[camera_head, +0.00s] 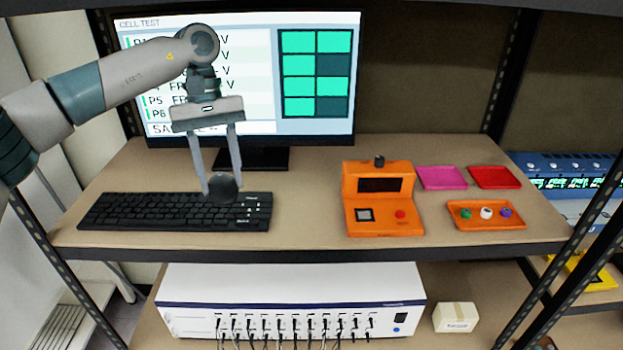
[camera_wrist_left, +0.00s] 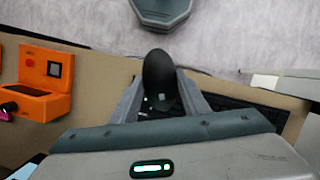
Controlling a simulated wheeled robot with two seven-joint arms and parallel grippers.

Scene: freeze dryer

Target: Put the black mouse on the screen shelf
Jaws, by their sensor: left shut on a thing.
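The black mouse (camera_head: 222,187) is between the fingertips of my left gripper (camera_head: 221,185), which is shut on it. In the head view the mouse overlaps the black keyboard (camera_head: 160,212) on the screen shelf (camera_head: 310,239); the gap beneath it is hard to judge. In the left wrist view the mouse (camera_wrist_left: 159,75) shows as a dark oval between the fingers, with the keyboard behind them. The monitor (camera_head: 318,78) stands at the back of the shelf, partly hidden by my left arm. My right gripper is not in view.
An orange device (camera_head: 383,218) stands right of the keyboard. Pink (camera_head: 441,178) and red (camera_head: 494,177) trays and an orange tray (camera_head: 478,224) with small coloured pieces lie further right. Bare shelf shows between keyboard and device. A white unit (camera_head: 290,285) sits below.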

